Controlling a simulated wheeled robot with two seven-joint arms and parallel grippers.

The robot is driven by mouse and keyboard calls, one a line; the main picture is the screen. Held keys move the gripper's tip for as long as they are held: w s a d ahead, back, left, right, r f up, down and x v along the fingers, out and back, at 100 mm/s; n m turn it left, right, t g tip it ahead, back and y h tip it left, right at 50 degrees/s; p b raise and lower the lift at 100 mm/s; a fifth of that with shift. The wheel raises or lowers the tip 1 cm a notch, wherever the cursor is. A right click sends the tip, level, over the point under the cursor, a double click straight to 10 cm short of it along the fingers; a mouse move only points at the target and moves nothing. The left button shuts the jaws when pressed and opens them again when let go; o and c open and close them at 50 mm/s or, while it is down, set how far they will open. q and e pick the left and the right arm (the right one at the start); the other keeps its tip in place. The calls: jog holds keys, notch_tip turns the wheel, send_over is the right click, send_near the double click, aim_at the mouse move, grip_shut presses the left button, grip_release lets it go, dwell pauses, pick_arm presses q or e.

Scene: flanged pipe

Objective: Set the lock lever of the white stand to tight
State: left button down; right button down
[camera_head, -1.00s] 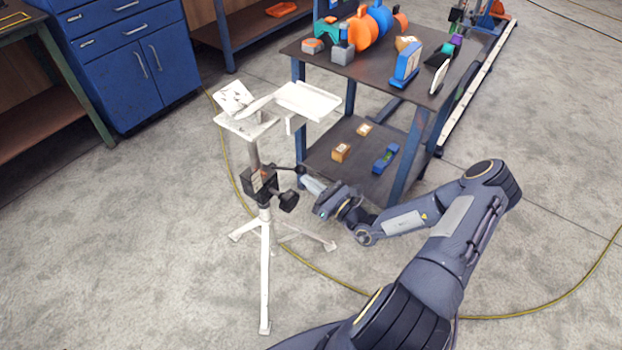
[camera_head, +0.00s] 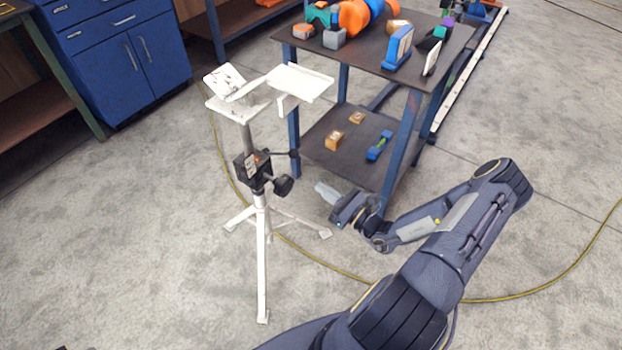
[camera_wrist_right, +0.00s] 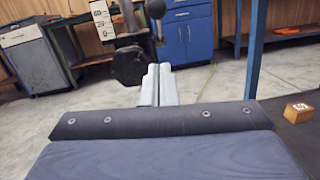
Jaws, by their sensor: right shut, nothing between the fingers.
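The white stand (camera_head: 262,240) is a tripod with a white support plate on top. A black clamp block (camera_head: 252,170) sits on its post. The lock lever (camera_head: 294,154) is a dark rod with a ball end pointing right from the clamp; its ball (camera_wrist_right: 155,8) shows at the top of the right wrist view. A black knob (camera_head: 283,185) sits below it. My right gripper (camera_head: 322,188) is shut and empty, apart from and below right of the lever. In the wrist view its pale fingers (camera_wrist_right: 158,75) are together. My left gripper is not in view.
A dark two-shelf cart (camera_head: 345,160) stands close behind my right gripper, with small blocks on its lower shelf. A blue cabinet (camera_head: 130,60) is at the back left. A yellow cable (camera_head: 335,268) lies on the floor. Floor left of the stand is clear.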

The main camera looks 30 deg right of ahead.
jog(key=shift+v, duration=2.3)
jog(key=shift+f, duration=0.1)
